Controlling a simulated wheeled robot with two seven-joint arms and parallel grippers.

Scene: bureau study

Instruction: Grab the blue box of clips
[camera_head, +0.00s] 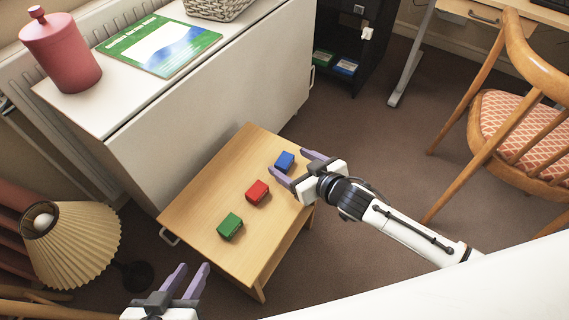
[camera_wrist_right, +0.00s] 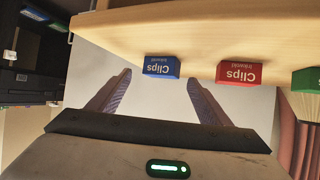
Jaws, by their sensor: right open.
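The blue box of clips (camera_head: 285,160) sits at the far end of a small wooden table, in a row with a red box (camera_head: 257,193) and a green box (camera_head: 230,226). My right gripper (camera_head: 287,161) is open, its purple fingertips at either side of the blue box. In the right wrist view, which looks upside down, the blue box (camera_wrist_right: 161,67) lies between the fingertips (camera_wrist_right: 159,77); I cannot tell how deep it is between them. No finger visibly touches it. My left gripper (camera_head: 195,267) is open and empty, at the bottom, off the table's near side.
The wooden table (camera_head: 205,195) stands against a white cabinet (camera_head: 215,95) bearing a red canister (camera_head: 62,52), a book (camera_head: 158,45) and a basket. A pleated lamp (camera_head: 75,240) is at left. A chair (camera_head: 515,130) is at right. Floor between is clear.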

